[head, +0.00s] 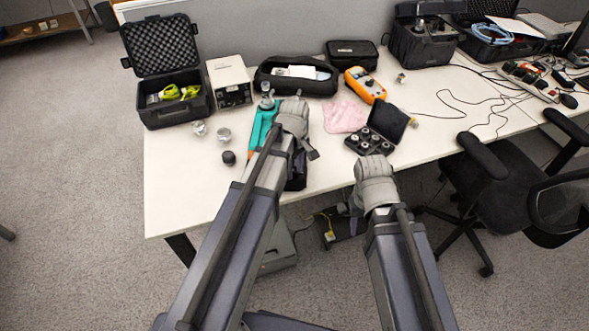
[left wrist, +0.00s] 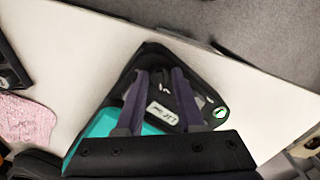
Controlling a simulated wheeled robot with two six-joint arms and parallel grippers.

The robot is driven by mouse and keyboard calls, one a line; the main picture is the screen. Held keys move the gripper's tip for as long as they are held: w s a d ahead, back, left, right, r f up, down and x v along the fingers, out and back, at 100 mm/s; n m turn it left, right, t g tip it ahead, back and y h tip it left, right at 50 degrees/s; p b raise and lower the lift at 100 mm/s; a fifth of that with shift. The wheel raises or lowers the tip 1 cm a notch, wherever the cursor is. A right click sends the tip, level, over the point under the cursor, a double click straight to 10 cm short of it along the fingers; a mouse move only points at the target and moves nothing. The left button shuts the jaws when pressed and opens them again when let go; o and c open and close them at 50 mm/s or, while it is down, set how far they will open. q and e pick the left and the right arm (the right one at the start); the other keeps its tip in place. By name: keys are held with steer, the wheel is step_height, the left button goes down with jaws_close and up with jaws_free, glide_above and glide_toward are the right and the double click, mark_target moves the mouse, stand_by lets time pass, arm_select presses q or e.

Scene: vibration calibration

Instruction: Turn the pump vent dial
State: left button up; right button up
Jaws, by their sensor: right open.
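The teal pump (head: 262,124) lies on the table, partly hidden by my left arm in the head view. In the left wrist view its teal body (left wrist: 102,125) leads up to a black end (left wrist: 150,58) with a white label. A small green-ringed spot (left wrist: 221,112) shows at its right corner. My left gripper (left wrist: 163,75) is over the black end, fingers apart on either side of a dark part. I cannot tell whether they touch it or whether it is the vent dial. My right gripper (head: 343,209) is open, low by the table's front edge, mostly hidden by its wrist.
A pink cloth (head: 344,116), an orange meter (head: 365,85) and an open black case of small parts (head: 371,141) lie to the right. Metal pieces (head: 223,134) and a black ball (head: 228,157) stand left. An office chair (head: 500,170) is at right. The front left table is clear.

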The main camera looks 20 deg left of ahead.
arm_select(q)
jaws_close()
steer(key=shift+m, duration=0.4)
steer(key=m, duration=0.3)
steer(key=shift+m, duration=0.4)
steer(key=m, duration=0.4)
steer(key=shift+m, duration=0.3)
steer(key=m, duration=0.4)
steer(key=shift+m, duration=2.5)
